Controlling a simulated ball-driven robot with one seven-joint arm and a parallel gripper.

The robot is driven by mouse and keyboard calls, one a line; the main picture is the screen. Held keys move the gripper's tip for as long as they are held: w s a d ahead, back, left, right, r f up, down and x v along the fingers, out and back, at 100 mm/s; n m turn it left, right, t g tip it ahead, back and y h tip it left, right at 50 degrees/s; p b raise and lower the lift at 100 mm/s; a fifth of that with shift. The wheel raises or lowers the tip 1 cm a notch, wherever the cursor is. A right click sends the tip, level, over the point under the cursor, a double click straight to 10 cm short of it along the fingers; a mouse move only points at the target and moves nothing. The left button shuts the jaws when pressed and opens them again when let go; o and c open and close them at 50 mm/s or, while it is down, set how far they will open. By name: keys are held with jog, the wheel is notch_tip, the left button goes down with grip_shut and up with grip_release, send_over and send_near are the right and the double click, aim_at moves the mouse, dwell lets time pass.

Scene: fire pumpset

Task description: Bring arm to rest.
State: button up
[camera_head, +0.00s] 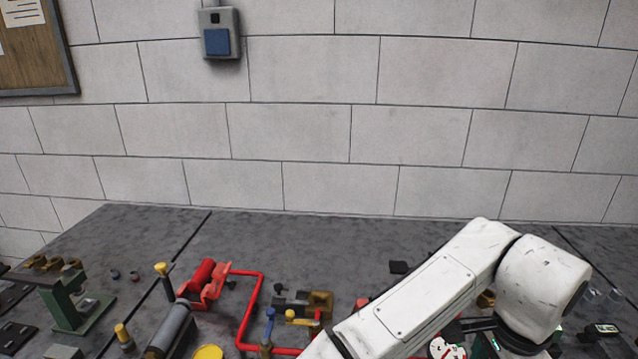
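My white arm (425,300) reaches up from the bottom edge to the right and ends in a thick rounded joint (543,285) over the right part of the dark grey worktop (330,235). I cannot make out my gripper or its fingers, or whether it holds anything. The arm hides part of the worktop and the parts behind it.
A red pipe (250,310), a red pump-like part (206,284), a grey cylinder (170,328) and a green stand (68,303) are at the left and middle. Small dark parts (604,331) lie at the right. The worktop's back strip by the block wall (320,130) is mostly clear.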

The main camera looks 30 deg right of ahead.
jog(key=w+d+r+n+t+h, duration=0.1)
jog(key=d+r+n+h, duration=0.15)
jog(key=d, duration=0.25)
jog(key=w+d+r+n+t+h, duration=0.1)
jog(key=d+r+n+h, duration=0.1)
jog(key=d+n+h, duration=0.3)
jog(key=a+f+n+y, duration=0.1)
jog(key=a+f+n, duration=0.2)
jog(key=f, duration=0.2)
jog(key=a+f+n+y, duration=0.1)
jog(key=a+f+n, duration=0.1)
jog(key=f+n, duration=0.2)
jog(key=a+f+n+t+y, duration=0.1)
jog(key=a+f+n+y, duration=0.1)
jog(key=f, duration=0.4)
jog(key=shift+a+n, duration=0.65)
jog(key=shift+a, duration=0.15)
jog(key=s+a+f+n+g+y, duration=0.2)
jog(key=s+a+f+n+y, duration=0.1)
jog(key=s+a+f, duration=0.6)
jog(key=a+f+n, duration=0.1)
jog(key=a, duration=0.2)
jog(key=shift+y, duration=0.35)
